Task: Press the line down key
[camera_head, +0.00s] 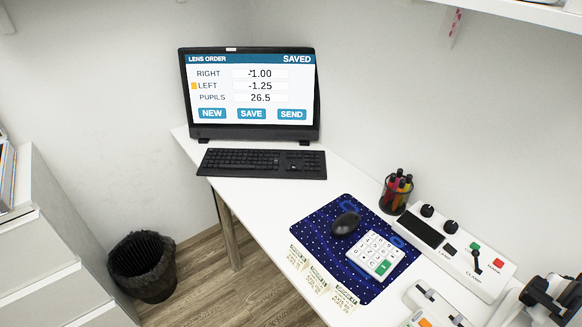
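The monitor (250,95) stands at the back of the desk and shows "LENS ORDER" and "SAVED". Its rows read RIGHT -1.00, LEFT -1.25 and PUPILS 26.5, with an orange marker beside LEFT. A black keyboard (262,163) lies in front of it. A small white keypad (374,254) with a green key (383,267) lies on the blue dotted mat (325,225). The key markings are too small to read, so I cannot tell which one is line down. Neither of my grippers can be made out in this view.
A black mouse (345,223) lies on the mat. A pen cup (395,192) and a white control box (455,250) with knobs stand to the right. White-and-black equipment (550,300) fills the lower right corner. A bin (143,268) stands on the floor.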

